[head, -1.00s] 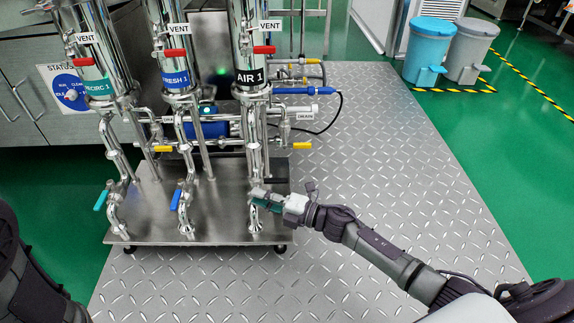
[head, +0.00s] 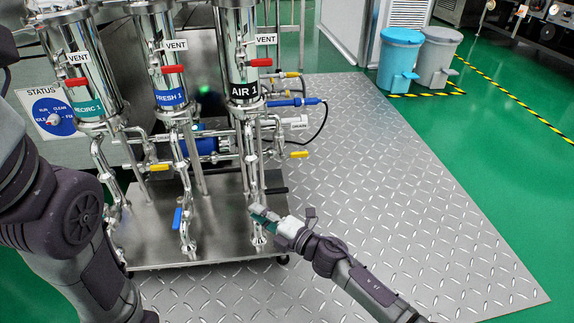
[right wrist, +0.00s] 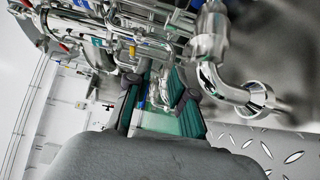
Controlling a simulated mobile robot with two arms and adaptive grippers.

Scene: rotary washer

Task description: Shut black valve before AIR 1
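The AIR 1 column (head: 242,45) stands at the right of the three columns in the head view. A short black handle (head: 277,191) sticks out sideways to the right from its lower pipe (head: 256,240), crosswise to that pipe. My right gripper (head: 263,216) is at this pipe, just below the handle. Whether it touches either cannot be told. In the right wrist view its two teal-padded fingers (right wrist: 161,105) are apart, with pipework beyond; no black handle stands out there. My left arm crosses the left side of the head view, its gripper out of frame.
A blue handle (head: 177,218) hangs along the FRESH 1 pipe. Yellow handles (head: 299,155) and red VENT handles (head: 261,62) sit higher. A status dial (head: 53,117) is at the left. Open metal floor (head: 400,210) lies to the right, with two bins (head: 401,58) behind.

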